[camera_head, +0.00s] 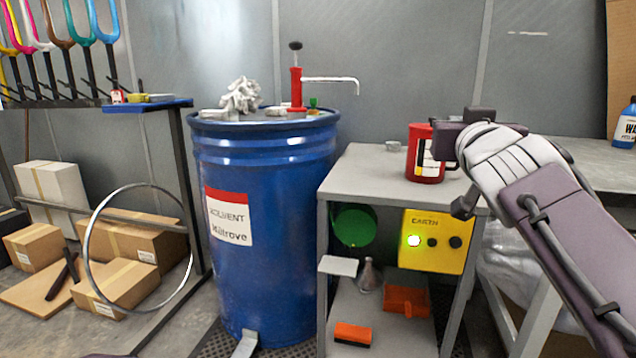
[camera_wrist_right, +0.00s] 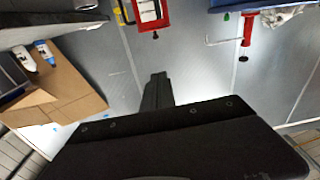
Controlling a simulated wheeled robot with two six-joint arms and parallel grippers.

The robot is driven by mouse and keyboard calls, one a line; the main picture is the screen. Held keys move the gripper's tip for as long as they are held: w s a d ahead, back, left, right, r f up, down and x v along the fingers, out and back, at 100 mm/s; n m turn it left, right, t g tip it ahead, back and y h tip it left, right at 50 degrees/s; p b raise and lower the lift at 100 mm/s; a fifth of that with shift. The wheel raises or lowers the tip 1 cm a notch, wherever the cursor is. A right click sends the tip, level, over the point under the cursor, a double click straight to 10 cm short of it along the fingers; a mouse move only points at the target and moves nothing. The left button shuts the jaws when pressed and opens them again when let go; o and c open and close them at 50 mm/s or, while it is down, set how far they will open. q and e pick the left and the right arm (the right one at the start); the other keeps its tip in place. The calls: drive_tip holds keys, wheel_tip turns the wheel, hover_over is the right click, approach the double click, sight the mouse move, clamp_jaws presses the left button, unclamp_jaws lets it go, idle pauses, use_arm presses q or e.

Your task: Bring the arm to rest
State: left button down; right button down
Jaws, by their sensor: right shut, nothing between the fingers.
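My right arm (camera_head: 540,190) reaches in from the right in the head view, with its wrist end raised beside the red can (camera_head: 425,168) on the grey cart. My right gripper shows in the right wrist view (camera_wrist_right: 158,82) with its dark fingers together and nothing between them. In that view the red can (camera_wrist_right: 151,14) lies beyond the fingertips, apart from them. In the head view the wrist overlaps the can's right side; I cannot tell the gap there. My left gripper is not in view.
The grey cart (camera_head: 365,168) carries a yellow earth box (camera_head: 430,256). A blue solvent drum (camera_head: 265,265) with a red hand pump (camera_head: 296,88) stands left of it. A metal hoop (camera_head: 92,225) and cardboard boxes are further left. A blue bottle (camera_head: 626,125) stands at far right.

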drive_tip(key=w+f+g+y+p, duration=0.1)
drive_tip(key=w+f+g+p, duration=0.35)
drive_tip(key=f, duration=0.65)
wheel_tip(320, 180, down, 15)
drive_tip(key=s+a+g+y+p, duration=0.1)
drive_tip(key=s+a+g+p, duration=0.1)
drive_tip(key=s+g+p, duration=0.15)
drive_tip(key=s+a+f+n+g+y+p, duration=0.3)
drive_tip(key=s+f+g, duration=0.6)
drive_tip(key=s+f, duration=1.1)
wheel_tip(320, 180, up, 39)
drive_tip(key=m+p, duration=0.1)
drive_tip(key=p, duration=3.6)
drive_tip(key=shift+s+a+f+h+p, duration=0.15)
drive_tip(key=shift+s+a+h+p, duration=0.05)
drive_tip(key=shift+s+h+p, duration=0.15)
